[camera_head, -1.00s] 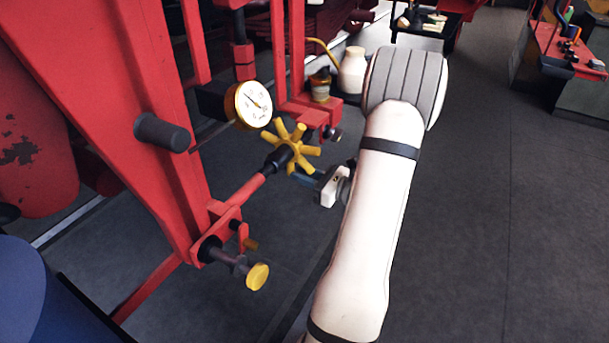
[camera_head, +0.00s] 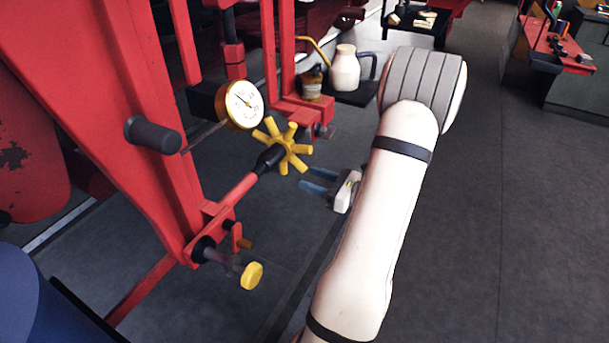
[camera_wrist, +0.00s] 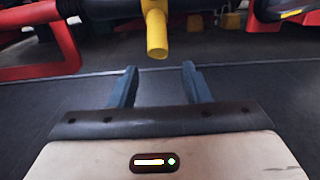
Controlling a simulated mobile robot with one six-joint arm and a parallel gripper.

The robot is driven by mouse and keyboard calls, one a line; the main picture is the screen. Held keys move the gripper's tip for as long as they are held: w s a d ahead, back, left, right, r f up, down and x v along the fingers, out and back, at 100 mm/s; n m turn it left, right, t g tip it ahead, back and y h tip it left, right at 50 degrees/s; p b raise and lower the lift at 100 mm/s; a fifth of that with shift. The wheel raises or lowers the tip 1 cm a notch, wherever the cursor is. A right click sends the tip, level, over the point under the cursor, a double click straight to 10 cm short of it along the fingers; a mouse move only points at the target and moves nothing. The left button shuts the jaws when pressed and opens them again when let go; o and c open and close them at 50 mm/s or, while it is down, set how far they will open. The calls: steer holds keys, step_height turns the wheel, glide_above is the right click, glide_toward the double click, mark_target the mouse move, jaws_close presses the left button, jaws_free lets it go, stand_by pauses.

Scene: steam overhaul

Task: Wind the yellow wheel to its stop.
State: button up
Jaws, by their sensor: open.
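The yellow wheel (camera_head: 283,146) is a hub with several stubby spokes on the end of a dark and red shaft, beside the red frame. One yellow spoke (camera_wrist: 157,36) hangs down at the top middle of the wrist view, beyond the fingertips. My gripper (camera_head: 309,180) is below and to the right of the wheel in the head view. Its two blue-grey fingers are apart and empty, as the wrist view also shows (camera_wrist: 158,80). They appear clear of the wheel. Part of the wheel is cut off at the top of the wrist view.
A round gauge (camera_head: 241,104) is mounted left of and above the wheel. A smaller yellow knob (camera_head: 252,276) is below it. A white jug (camera_head: 344,68) and a small jar (camera_head: 311,83) stand behind. Open dark floor (camera_head: 480,240) lies to the right.

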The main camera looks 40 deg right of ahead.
steer(key=shift+s+d, duration=0.15)
steer(key=shift+s, duration=0.2)
steer(key=p, duration=0.2)
glide_toward(306, 150)
steer(key=w, duration=0.5)
steer(key=shift+a+f+b+x, duration=0.1)
steer(key=shift+a+b+x, duration=0.1)
steer(key=shift+x, duration=0.8)
steer(key=shift+a+f+b+x, duration=0.1)
steer(key=shift+f+b+x, duration=0.05)
steer(key=shift+x, duration=0.85)
steer(key=shift+a+f+b+x, duration=0.1)
steer(key=shift+b+x, duration=0.1)
steer(key=shift+x, duration=0.8)
steer(key=shift+s, duration=0.15)
steer(key=shift+c, duration=0.4)
jaws_close()
